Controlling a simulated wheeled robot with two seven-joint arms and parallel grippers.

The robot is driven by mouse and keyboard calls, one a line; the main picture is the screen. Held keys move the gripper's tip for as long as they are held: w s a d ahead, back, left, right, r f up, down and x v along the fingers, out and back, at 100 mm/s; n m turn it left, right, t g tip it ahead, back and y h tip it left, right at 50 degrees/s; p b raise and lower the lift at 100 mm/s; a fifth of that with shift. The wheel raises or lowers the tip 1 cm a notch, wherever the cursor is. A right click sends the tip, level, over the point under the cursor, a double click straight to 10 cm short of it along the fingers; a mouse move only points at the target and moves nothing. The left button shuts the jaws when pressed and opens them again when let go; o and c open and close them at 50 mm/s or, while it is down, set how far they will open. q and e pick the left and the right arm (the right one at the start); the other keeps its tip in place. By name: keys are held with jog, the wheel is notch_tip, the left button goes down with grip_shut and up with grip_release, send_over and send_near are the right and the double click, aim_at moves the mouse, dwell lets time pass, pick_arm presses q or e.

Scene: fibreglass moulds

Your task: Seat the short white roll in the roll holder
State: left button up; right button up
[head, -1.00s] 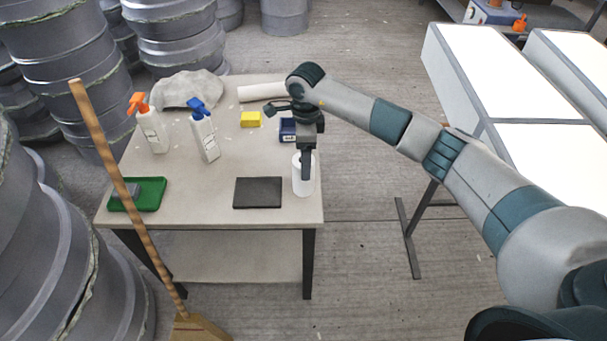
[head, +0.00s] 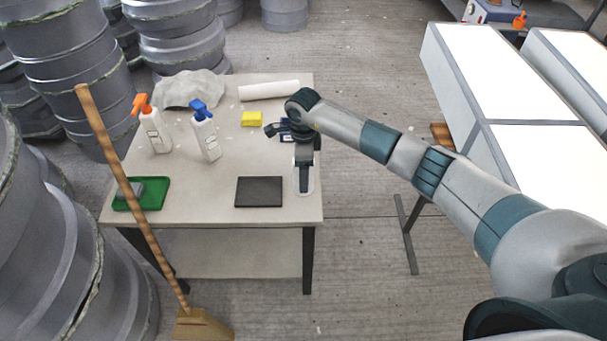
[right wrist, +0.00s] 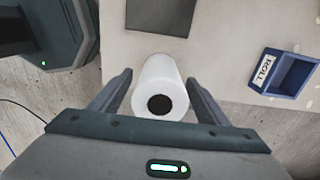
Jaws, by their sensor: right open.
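The short white roll (head: 310,185) stands upright near the right front corner of the table; its dark core hole shows in the right wrist view (right wrist: 160,103). My right gripper (head: 304,186) is low over the roll and partly hides it in the head view. In the right wrist view its open fingers (right wrist: 159,84) are on either side of the roll, with a gap visible at each side. The roll holder is a blue open box labelled ROLL (right wrist: 285,74); in the head view (head: 286,136) my arm partly covers it, behind the roll. My left gripper is out of view.
A dark flat plate (head: 259,192) lies left of the roll. A yellow block (head: 252,118), a long white roll (head: 268,90), two spray bottles (head: 207,138) and a green tray (head: 156,194) are on the table (head: 200,212). A broom (head: 130,195) leans at its left.

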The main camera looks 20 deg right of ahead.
jog(key=shift+c, duration=0.2)
jog(key=c, duration=1.2)
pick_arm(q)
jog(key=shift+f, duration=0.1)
pick_arm(e)
jog(key=shift+r, duration=0.15)
jog(key=shift+r+b, duration=0.5)
jog(key=shift+r, duration=0.15)
notch_tip(320, 180, up, 2)
jog(key=shift+r+b, duration=0.2)
jog(key=shift+b, duration=0.55)
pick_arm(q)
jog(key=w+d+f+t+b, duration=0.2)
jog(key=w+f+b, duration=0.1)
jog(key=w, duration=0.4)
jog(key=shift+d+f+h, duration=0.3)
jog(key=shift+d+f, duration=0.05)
pick_arm(e)
jog(key=s+d+r, duration=0.5)
jog(key=s+r, duration=0.2)
jog(key=s, duration=0.3)
jog(key=shift+s+d, duration=0.2)
